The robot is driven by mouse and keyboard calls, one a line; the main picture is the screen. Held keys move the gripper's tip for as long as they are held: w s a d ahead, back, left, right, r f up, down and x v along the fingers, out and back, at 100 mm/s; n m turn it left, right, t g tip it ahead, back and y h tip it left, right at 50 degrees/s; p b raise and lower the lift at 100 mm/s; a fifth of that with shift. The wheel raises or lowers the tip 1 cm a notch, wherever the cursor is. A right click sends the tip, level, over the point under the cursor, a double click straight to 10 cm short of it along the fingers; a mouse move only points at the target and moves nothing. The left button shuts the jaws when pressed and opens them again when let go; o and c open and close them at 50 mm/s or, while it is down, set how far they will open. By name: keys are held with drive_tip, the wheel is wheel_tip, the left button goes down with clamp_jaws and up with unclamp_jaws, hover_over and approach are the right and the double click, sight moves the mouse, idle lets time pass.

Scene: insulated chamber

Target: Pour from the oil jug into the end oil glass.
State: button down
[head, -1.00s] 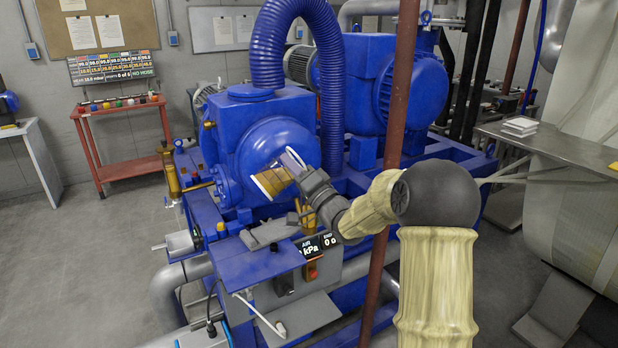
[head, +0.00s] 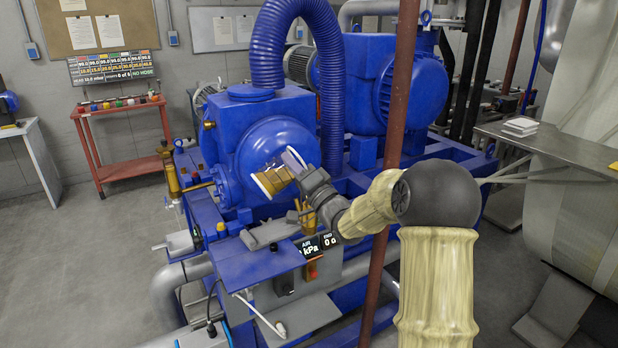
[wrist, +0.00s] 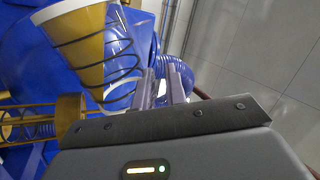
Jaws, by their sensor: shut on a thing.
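The oil jug (head: 274,180) is a clear vessel with amber oil and a pale rim, tipped well over in front of the blue pump housing. My gripper (head: 304,174) is shut on it from the right. In the wrist view the jug (wrist: 82,40) shows amber with dark curved lines, beside my gripper's fingers (wrist: 163,92). A brass-caged fitting (wrist: 40,126) lies below the jug in that picture. In the head view one brass fitting (head: 171,178) stands at the left of the pump and another (head: 308,222) below my gripper. I cannot tell which is the end oil glass, and no oil stream is visible.
The blue ribbed hose (head: 267,50) arches above the jug. A red-brown post (head: 385,210) stands close by my arm. A red cart (head: 120,140) is at the back left, with open floor before it.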

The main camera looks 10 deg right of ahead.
sight(283, 174)
drive_tip(key=shift+d+r+m+t+h, duration=0.15)
drive_tip(key=shift+r+m+t+h, duration=0.15)
drive_tip(key=shift+m, duration=0.2)
idle(1.2)
drive_tip(key=n, duration=0.1)
drive_tip(key=a+f+n+g+y, duration=0.1)
drive_tip(key=n, duration=0.1)
drive_tip(key=shift+s+f+n+g, duration=0.1)
drive_tip(key=shift+f+n+g, duration=0.2)
drive_tip(key=shift+a+r+n+g+y, duration=0.1)
drive_tip(key=shift+a+n+g+y, duration=0.15)
drive_tip(key=shift+n, duration=0.35)
drive_tip(key=shift+a+r+n+g+y, duration=0.1)
drive_tip(key=shift+n+g+y, duration=0.2)
drive_tip(key=shift+n, duration=0.3)
drive_tip(key=shift+s, duration=0.15)
drive_tip(key=shift+f, duration=0.1)
drive_tip(key=shift+a+f+n+g+y, duration=0.25)
drive_tip(key=shift+a+f+n+g, duration=0.25)
drive_tip(key=shift+n, duration=0.6)
drive_tip(key=s+a+f+n+g, duration=0.1)
drive_tip(key=a+f+n+g, duration=0.2)
drive_tip(key=a+f+n, duration=0.2)
drive_tip(key=shift+s+a+f+n+h, duration=0.35)
drive_tip(key=shift+f+n, duration=0.7)
drive_tip(key=shift+n, duration=0.35)
